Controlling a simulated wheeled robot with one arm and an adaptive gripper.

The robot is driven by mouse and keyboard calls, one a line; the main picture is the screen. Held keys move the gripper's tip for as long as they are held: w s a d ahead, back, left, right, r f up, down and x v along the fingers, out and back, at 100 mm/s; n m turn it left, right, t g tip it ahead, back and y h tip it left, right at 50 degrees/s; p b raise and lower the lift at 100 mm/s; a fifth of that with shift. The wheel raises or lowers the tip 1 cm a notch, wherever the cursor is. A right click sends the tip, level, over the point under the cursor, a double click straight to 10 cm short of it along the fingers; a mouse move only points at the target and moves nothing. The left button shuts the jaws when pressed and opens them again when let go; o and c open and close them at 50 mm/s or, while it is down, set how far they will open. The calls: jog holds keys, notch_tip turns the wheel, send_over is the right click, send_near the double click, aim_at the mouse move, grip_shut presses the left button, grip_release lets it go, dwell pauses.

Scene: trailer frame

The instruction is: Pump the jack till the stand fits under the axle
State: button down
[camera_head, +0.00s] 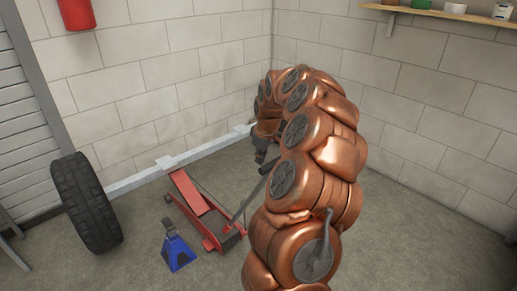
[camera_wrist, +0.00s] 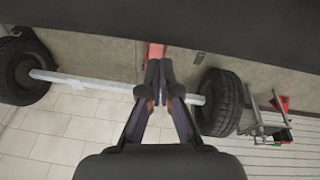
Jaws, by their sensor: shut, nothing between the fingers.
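The red floor jack (camera_head: 186,194) stands on the floor, its far end close to the pale axle beam (camera_head: 142,177). Its dark handle (camera_head: 248,198) slants up to the right towards my arm, which hides its upper part. The blue stand (camera_head: 177,252) is upright on the floor, left of the jack and clear of the axle. My gripper (camera_head: 262,157) is shut and empty near the handle's upper part; whether it touches is unclear. In the wrist view the shut fingers (camera_wrist: 156,68) point at a red part of the jack (camera_wrist: 156,50), with the axle (camera_wrist: 110,88) behind.
A black tyre (camera_head: 86,202) stands at the axle's left end; a second wheel (camera_wrist: 22,70) shows in the wrist view. Block walls (camera_head: 170,80) close the corner. A shelf (camera_head: 450,15) hangs upper right. The floor before the stand is clear.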

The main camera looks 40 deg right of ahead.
jog(key=shift+s+d+f, duration=0.15)
jog(key=shift+s+f, duration=0.15)
jog(key=shift+s, duration=0.3)
jog(key=shift+s+d+f, duration=0.1)
jog(key=shift+s+f, duration=0.15)
jog(key=shift+s, duration=0.35)
jog(key=shift+f, duration=0.1)
